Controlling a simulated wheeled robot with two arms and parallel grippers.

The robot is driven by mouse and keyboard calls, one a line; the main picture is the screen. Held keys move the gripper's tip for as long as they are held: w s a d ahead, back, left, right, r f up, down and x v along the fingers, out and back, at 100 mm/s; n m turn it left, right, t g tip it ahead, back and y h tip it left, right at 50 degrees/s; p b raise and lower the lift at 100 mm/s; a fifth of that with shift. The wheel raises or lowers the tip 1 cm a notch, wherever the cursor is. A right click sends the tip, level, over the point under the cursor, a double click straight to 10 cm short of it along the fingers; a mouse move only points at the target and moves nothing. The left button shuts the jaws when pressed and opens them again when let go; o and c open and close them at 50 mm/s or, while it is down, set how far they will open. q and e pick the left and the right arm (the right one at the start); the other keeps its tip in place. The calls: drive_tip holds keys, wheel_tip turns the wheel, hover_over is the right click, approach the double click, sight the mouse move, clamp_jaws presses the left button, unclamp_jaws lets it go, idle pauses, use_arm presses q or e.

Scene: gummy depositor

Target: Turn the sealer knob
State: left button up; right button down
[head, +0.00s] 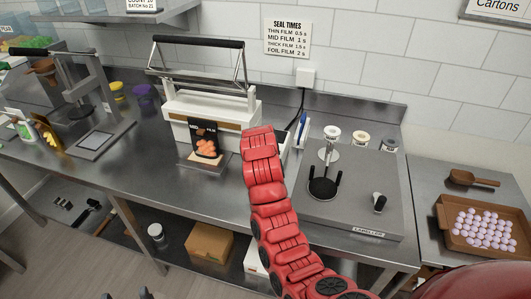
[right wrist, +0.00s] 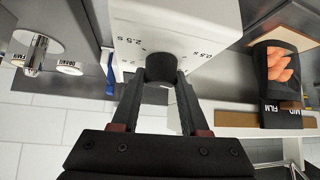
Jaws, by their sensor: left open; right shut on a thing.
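The white sealer (head: 190,110) stands at the back of the steel bench with its black-handled lever raised. A dark pouch with an orange picture (head: 206,140) stands at its front; in the right wrist view the pouch (right wrist: 282,72) reads "MID FILM". The black sealer knob (right wrist: 160,67) is on the white face, with "2.5 s" marks around it. My right gripper (right wrist: 159,88) is shut on the knob, one finger on each side. In the head view my red right arm hides the knob and that gripper. My left gripper (head: 138,295) is open and barely shows at the bottom edge.
A sign (head: 287,37) lists seal times: thin 0.5 s, mid 1 s, thick 1.5 s, foil 2 s. The labeller (head: 350,205) stands right of my arm. A tray of pale sweets (head: 445,240) is at far right. A press (head: 95,110) stands at left.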

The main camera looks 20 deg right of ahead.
drive_tip(key=shift+f+m+b, duration=0.1)
drive_tip(key=shift+m+b, duration=0.2)
drive_tip(key=shift+b, duration=0.05)
idle(0.3)
drive_tip(key=shift+c, duration=2.2)
unclamp_jaws()
